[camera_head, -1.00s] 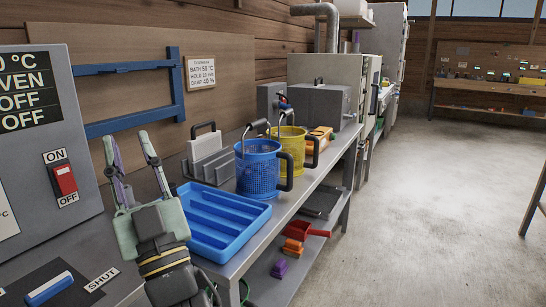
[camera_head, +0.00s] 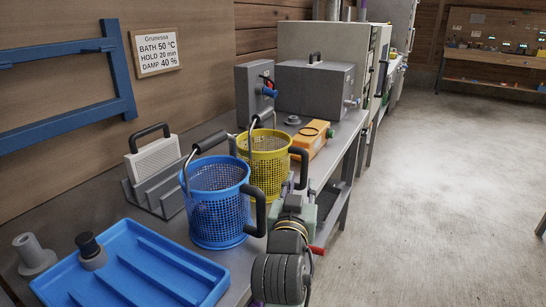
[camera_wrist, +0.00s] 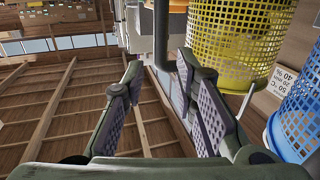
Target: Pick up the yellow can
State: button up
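The yellow can (camera_head: 265,168) is a mesh pail with a dark side handle (camera_head: 302,165) and a wire bail, upright on the bench behind the blue can (camera_head: 215,205). In the wrist view the yellow can (camera_wrist: 238,35) is at upper right, with a dark bar that looks like its handle (camera_wrist: 183,65) close by the right fingertip. My gripper (camera_head: 297,184) is in front of the yellow can on its handle side, partly hidden by my wrist. The wrist view shows its fingers (camera_wrist: 158,62) apart with nothing gripped. I cannot tell whether a finger touches the handle.
A blue tray (camera_head: 135,265) lies at the bench's near end, with grey cylinders beside and in it. An orange box (camera_head: 308,145) and a grey machine (camera_head: 315,88) are beyond the yellow can. The floor at right is clear.

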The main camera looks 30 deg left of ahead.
aim_at(304, 166)
jog(key=x, duration=0.4)
jog(key=shift+w+r+p, duration=0.15)
jog(key=shift+w+p, duration=0.15)
jog(key=shift+p, duration=0.05)
jog(key=shift+p+x, duration=0.65)
jog(key=shift+x, duration=2.35)
jog(key=shift+a, duration=0.15)
jog(key=shift+c, duration=0.5)
grip_shut()
